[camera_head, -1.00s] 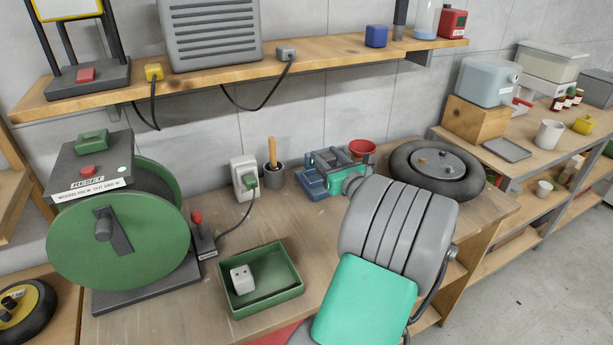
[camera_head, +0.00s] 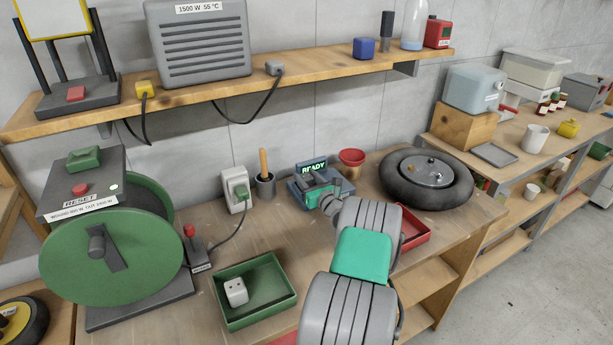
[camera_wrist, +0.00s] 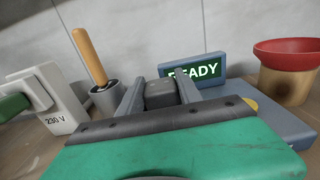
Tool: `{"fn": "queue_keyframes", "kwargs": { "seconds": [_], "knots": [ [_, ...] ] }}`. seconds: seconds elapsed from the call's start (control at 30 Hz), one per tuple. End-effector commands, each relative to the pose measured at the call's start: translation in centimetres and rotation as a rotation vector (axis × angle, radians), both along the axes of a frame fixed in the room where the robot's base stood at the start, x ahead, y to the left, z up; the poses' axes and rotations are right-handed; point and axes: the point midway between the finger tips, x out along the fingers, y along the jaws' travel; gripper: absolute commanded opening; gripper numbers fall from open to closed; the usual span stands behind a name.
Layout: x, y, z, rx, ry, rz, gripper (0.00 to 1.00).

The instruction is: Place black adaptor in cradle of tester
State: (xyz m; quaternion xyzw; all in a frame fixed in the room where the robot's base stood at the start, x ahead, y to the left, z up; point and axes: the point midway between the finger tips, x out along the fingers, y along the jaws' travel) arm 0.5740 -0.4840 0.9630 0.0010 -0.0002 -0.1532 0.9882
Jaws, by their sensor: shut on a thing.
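The tester, blue-grey with a lit display reading READY (camera_head: 311,166), stands at the back of the workbench. In the wrist view its display (camera_wrist: 212,68) rises behind my fingers and its base (camera_wrist: 272,122) spreads to the right. My gripper (camera_wrist: 160,92) is shut on the black adaptor (camera_wrist: 160,95), a dark block between the two grey fingertips. In the head view my gripper (camera_head: 312,190) is over the front of the tester, and the adaptor cannot be made out there. The cradle is hidden behind my gripper, so I cannot tell whether the adaptor touches it.
A wooden-handled tool in a grey cup (camera_head: 265,186) and a 230 V socket (camera_head: 235,190) stand left of the tester. A red-rimmed pot (camera_head: 351,163) and a wheel (camera_head: 427,180) are right. A green tray (camera_head: 252,312) holds a white adaptor; a red tray (camera_head: 414,228) lies beside my arm.

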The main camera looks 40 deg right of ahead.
Motion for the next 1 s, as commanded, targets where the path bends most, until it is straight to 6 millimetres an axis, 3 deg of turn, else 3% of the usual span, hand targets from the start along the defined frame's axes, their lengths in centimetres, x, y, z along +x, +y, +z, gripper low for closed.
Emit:
{"fn": "queue_keyframes", "kwargs": {
  "seconds": [0.27,0.3,0.57,0.87,1.0],
  "knots": [
    [0.0,0.0,-0.3,0.000,-0.001,0.000,0.00],
    [0.0,0.0,-0.3,0.000,-0.001,0.000,0.42],
    [0.0,0.0,-0.2,0.000,0.000,0.000,0.63],
    [0.0,0.0,0.5,-0.001,-0.001,0.000,0.63],
    [-2.3,0.5,-0.1,0.001,0.001,-0.003,0.63]
  ]
}}
